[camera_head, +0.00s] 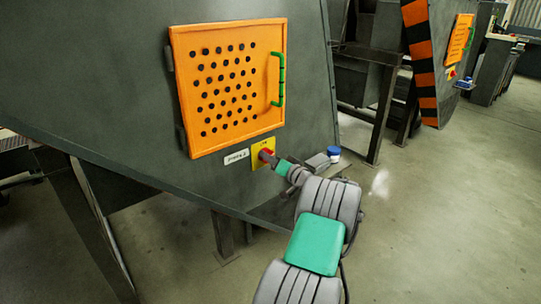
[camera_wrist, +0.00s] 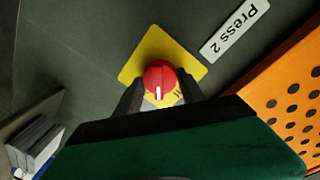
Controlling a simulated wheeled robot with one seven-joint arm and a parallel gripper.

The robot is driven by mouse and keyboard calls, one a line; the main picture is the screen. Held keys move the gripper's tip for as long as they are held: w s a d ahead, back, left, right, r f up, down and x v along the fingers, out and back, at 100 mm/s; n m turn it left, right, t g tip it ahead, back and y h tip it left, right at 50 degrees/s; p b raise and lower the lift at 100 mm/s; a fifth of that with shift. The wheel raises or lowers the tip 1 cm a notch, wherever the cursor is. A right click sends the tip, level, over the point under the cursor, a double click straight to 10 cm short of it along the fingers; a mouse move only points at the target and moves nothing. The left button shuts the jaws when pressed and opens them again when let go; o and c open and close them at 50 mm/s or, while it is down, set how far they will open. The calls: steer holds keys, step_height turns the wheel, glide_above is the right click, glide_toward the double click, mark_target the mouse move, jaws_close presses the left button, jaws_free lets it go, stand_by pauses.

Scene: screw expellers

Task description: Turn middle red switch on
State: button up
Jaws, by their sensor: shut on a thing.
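The red switch (camera_head: 266,154) sits on a yellow plate (camera_head: 259,160) on the grey machine wall, below the orange panel and right of a white label. In the wrist view the red knob (camera_wrist: 159,77) carries a white pointer mark near its lower middle, and the yellow plate (camera_wrist: 131,68) shows around it. My gripper (camera_wrist: 160,92) has one dark finger on each side of the knob and is shut on it. In the head view my gripper (camera_head: 272,158) reaches the switch from the right. The fingers hide part of the plate's lettering.
The orange perforated panel (camera_head: 229,83) with a green handle (camera_head: 282,80) is just above the switch. A small ledge with a blue-and-white round item (camera_head: 334,153) is to the right. Open floor lies farther right.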

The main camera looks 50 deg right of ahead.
steer(key=shift+d+m+y+p, duration=0.1)
steer(key=shift+m+y+p, duration=0.4)
steer(key=shift+m+p, duration=2.3)
steer(key=shift+m+b, duration=0.8)
steer(key=shift+m, duration=0.1)
steer(key=o, duration=1.4)
steer(key=v, duration=0.8)
steer(key=shift+p, duration=0.4)
